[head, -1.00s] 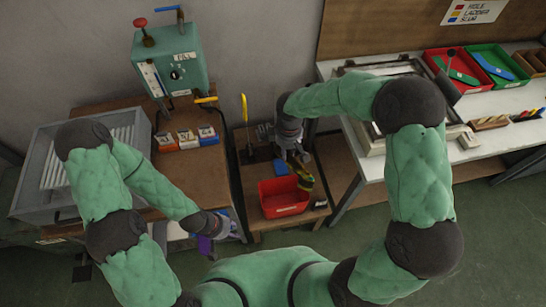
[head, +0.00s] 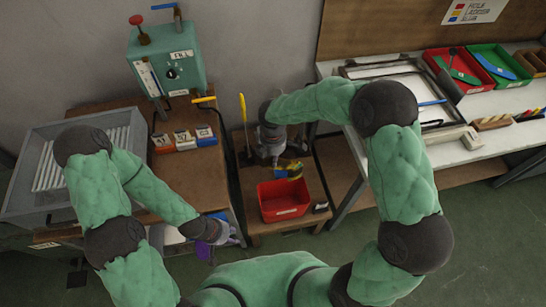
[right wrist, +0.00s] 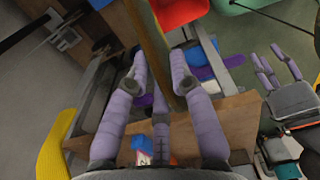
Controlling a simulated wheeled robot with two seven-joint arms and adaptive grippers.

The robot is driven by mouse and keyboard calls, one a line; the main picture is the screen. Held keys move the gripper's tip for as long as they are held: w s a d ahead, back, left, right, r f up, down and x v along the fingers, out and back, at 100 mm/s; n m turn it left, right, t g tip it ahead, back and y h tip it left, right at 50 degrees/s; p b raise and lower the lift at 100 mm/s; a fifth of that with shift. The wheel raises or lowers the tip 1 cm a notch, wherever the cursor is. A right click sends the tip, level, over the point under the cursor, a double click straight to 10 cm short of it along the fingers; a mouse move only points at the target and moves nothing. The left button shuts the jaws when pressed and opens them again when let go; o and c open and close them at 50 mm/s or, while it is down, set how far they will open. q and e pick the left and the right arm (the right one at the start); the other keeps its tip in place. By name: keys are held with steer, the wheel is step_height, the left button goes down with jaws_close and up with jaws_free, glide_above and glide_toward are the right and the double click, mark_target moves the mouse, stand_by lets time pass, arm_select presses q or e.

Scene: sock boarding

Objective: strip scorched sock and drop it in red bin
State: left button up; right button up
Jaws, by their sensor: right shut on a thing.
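The red bin (head: 263,205) stands on the low wooden stand in the head view, and its red wall shows at the top of the right wrist view (right wrist: 178,12). My right gripper (head: 286,163) is just behind the bin, above the stand. In the right wrist view, my right gripper (right wrist: 160,60) is shut on a long olive-brown sock-like strip (right wrist: 150,35).
A green machine (head: 166,60) stands on the left bench behind small labelled boxes (head: 186,139). A grey ribbed tray (head: 50,200) is at far left. A yellow upright handle (head: 243,110) is beside my right gripper. The right bench (head: 480,150) holds red and green trays.

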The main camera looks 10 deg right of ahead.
step_height(320, 180, down, 10)
steer(key=b, duration=0.8)
steer(key=shift+r, duration=0.2)
steer(key=o, duration=0.9)
steer(key=shift+o, duration=0.2)
steer(key=shift+r, duration=0.1)
step_height(320, 180, up, 12)
steer(key=shift+f, duration=0.1)
stand_by(0.5)
